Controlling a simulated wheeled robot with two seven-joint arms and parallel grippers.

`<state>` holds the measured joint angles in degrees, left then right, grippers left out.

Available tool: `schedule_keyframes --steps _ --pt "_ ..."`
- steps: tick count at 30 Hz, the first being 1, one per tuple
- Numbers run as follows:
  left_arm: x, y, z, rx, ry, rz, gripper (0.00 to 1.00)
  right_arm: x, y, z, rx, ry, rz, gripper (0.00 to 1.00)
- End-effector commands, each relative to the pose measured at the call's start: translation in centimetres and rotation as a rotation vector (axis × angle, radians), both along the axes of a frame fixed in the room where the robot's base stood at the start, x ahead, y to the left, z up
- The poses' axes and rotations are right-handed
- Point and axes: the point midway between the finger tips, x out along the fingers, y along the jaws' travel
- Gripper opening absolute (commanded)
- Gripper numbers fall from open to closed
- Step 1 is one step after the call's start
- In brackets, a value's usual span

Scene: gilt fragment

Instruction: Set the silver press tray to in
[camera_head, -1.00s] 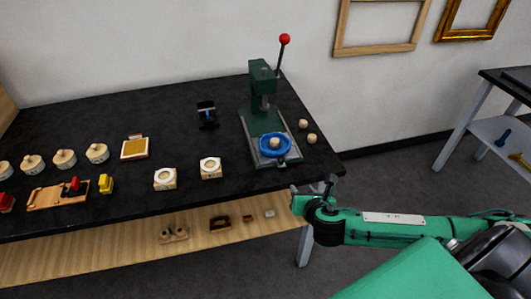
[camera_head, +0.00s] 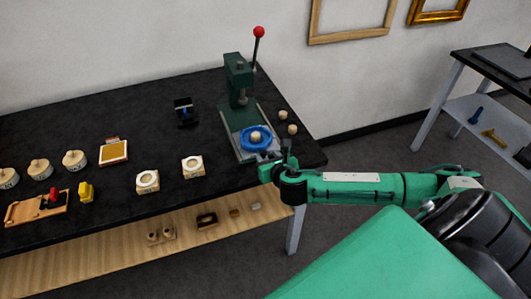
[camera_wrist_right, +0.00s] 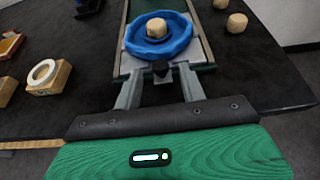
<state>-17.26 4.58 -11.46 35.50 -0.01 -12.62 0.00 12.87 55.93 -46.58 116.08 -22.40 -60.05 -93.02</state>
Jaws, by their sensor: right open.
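The green press (camera_head: 238,80) with a red-knobbed lever stands at the back right of the black table. Its silver tray (camera_wrist_right: 203,52) lies on rails at the front of the press base and carries a blue ring (camera_head: 256,138) with a pale round piece (camera_wrist_right: 239,25) in its middle. A dark knob (camera_wrist_right: 161,68) sticks out at the tray's near edge. My right gripper (camera_wrist_right: 160,82) is open and empty, its two fingers on either side of the knob in the wrist view. It also shows at the tray's front in the head view (camera_head: 270,168). My left gripper is out of view.
Two pale round pieces (camera_head: 292,129) lie right of the press. The table's right edge is close to my right gripper.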

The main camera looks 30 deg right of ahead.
Motion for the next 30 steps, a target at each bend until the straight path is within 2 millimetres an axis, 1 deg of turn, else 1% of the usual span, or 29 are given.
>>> schedule_keyframes --steps 1,6,10,17,20,22,24,30 --pt "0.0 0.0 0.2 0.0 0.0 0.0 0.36 0.7 -0.2 -0.2 0.0 -0.001 -0.003 0.41" --pt "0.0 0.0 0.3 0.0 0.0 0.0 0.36 2.0 -0.5 -0.8 -0.001 -0.001 -0.001 0.41" --pt "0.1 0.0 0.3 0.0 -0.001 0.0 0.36 2.3 -0.6 -0.9 0.0 -0.001 0.0 0.41" --pt "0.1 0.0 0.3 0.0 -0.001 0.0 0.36 2.3 -0.6 -1.0 0.0 0.0 0.0 0.41" --pt "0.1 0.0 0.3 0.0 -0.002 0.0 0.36 2.3 -0.6 -1.0 0.0 0.0 0.0 0.24" --pt "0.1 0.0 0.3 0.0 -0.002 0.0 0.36 2.3 -0.6 -1.0 0.0 0.0 0.0 0.1" --pt "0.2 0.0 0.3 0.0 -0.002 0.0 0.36 2.3 -0.6 -1.0 0.0 0.0 0.0 0.0" --pt "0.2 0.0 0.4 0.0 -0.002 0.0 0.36 2.6 -0.6 -0.9 -0.001 -0.001 -0.001 0.0"
